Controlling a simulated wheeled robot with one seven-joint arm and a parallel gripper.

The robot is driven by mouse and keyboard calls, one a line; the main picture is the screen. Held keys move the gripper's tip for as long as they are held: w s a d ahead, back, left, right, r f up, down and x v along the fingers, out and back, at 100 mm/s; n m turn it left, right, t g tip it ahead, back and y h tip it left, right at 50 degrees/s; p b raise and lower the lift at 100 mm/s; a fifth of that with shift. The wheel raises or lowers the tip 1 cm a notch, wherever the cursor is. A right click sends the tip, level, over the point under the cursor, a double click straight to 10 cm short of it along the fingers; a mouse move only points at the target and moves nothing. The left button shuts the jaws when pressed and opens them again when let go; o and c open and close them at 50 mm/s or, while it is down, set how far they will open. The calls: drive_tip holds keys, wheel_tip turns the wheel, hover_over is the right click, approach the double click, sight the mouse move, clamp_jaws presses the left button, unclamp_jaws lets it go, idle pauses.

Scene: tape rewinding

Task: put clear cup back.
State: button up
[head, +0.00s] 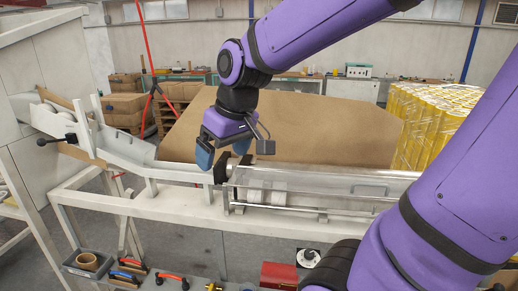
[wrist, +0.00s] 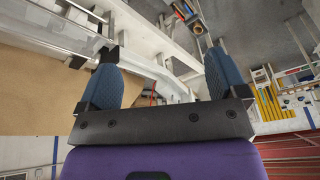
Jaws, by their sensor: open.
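I see no separate clear cup for certain. A long clear cover (head: 315,181) lies along the white machine at right centre in the head view, and I cannot tell whether this is the task's cup. My gripper (head: 222,155) points down at the left end of this machine, right by a black end piece (head: 221,169). In the wrist view my gripper (wrist: 163,75) has its two blue fingers wide apart with nothing held between them. The black end piece (wrist: 109,54) appears close to the left finger there; whether they touch is unclear.
A white frame rail (head: 120,203) runs along the front. A large brown board (head: 330,125) stands behind. Yellow wrapped rolls (head: 430,120) are at right. A grey bin with a tape roll (head: 88,262) and several tools lie below. A red pole (head: 149,60) stands at left.

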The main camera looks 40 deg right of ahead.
drive_tip(key=s+r+m+t+h, duration=0.1)
drive_tip(key=s+r+t, duration=0.1)
drive_tip(key=s, duration=0.8)
drive_tip(key=shift+d+r, duration=0.25)
drive_tip(key=shift+r, duration=0.55)
drive_tip(key=shift+w, duration=0.1)
